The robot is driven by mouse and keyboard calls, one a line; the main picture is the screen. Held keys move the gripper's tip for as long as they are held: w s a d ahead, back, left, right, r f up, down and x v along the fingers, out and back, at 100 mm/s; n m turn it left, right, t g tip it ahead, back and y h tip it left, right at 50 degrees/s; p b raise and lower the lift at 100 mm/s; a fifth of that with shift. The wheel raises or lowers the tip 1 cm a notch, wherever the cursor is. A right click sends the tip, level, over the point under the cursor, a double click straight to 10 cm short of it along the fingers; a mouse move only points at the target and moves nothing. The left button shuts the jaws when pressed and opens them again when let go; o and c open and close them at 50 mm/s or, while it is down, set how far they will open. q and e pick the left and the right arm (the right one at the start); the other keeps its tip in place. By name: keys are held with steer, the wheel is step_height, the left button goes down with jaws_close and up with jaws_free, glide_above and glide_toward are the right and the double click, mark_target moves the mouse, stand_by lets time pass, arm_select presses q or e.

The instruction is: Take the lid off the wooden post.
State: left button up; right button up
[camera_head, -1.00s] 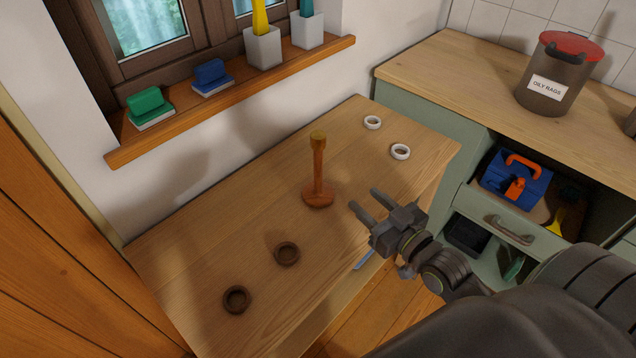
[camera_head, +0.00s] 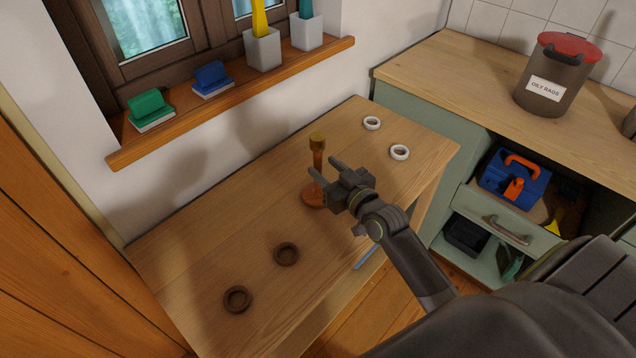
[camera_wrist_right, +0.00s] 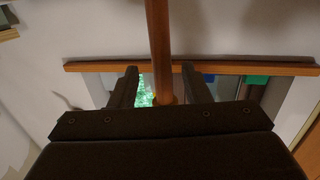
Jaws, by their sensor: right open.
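The wooden post (camera_head: 318,160) stands upright on its round reddish base (camera_head: 312,197) on the table. The lid (camera_head: 317,139), a small yellowish-brown cap, sits on top of the post. My right gripper (camera_head: 322,168) is open beside the post, in front of its shaft and below the lid in the head view; it hides part of the shaft and base. In the right wrist view the post (camera_wrist_right: 159,40) runs down from the top edge to between the spread fingers (camera_wrist_right: 160,82); no contact shows. My left gripper is not in view.
Two white rings (camera_head: 372,123) (camera_head: 399,153) lie at the table's far right, two brown rings (camera_head: 286,254) (camera_head: 238,299) at the near left. A windowsill (camera_head: 232,103) with brushes runs behind. A counter (camera_head: 470,75) holds a rag bin (camera_head: 548,85).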

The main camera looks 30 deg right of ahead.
mark_target(321, 165)
steer(key=w, duration=0.3)
steer(key=shift+w+a+f, duration=0.15)
steer(key=shift+w+a, duration=0.05)
steer(key=shift+a, duration=0.15)
jaws_close()
